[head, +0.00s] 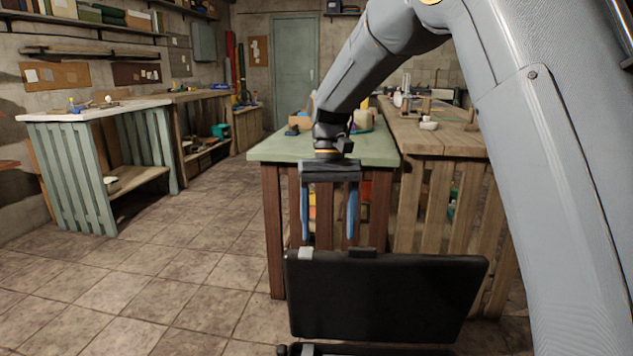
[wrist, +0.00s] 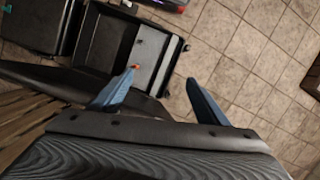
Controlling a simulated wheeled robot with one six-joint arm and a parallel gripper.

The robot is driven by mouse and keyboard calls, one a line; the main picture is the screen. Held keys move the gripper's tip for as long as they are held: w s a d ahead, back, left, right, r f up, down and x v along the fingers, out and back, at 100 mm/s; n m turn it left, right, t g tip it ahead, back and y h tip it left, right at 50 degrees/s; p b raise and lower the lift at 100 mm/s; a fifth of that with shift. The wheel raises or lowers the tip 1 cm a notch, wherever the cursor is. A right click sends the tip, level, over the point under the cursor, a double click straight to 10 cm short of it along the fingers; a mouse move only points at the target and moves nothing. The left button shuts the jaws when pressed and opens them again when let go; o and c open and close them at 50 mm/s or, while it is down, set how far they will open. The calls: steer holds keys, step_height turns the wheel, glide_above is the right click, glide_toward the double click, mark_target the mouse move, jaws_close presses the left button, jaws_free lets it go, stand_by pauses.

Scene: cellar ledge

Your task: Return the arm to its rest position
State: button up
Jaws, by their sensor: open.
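My gripper (head: 329,215) hangs from my arm near the middle of the head view, with its two blue fingers pointing down and spread apart. It is open and nothing is between the fingers. It is in front of the green-topped table and above a black panel (head: 385,298). In the wrist view my gripper (wrist: 157,98) also shows with its blue fingers wide apart. Beyond them is an open dark tray (wrist: 140,52) with a small orange-red object (wrist: 135,66) in it.
The green-topped table (head: 275,148) adjoins a wooden workbench (head: 455,142) with several items on it. A white-topped bench (head: 90,112) stands at the left. The tiled floor (head: 170,255) between them is clear. A green door (head: 294,70) is at the back.

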steer(key=s+d+f+n+t, duration=0.1)
steer(key=s+f+n, duration=0.15)
steer(key=s, duration=1.25)
steer(key=s+d+f+n+t, duration=0.1)
steer(key=s+d+f+t, duration=0.15)
steer(key=s, duration=1.15)
steer(key=d+r+m+p, duration=0.5)
steer(key=d+r+p, duration=0.8)
steer(key=p, duration=1)
step_height(320, 180, up, 4)
steer(key=shift+s+f+g, duration=0.2)
steer(key=shift+s+g, duration=0.15)
steer(key=shift+s, duration=0.05)
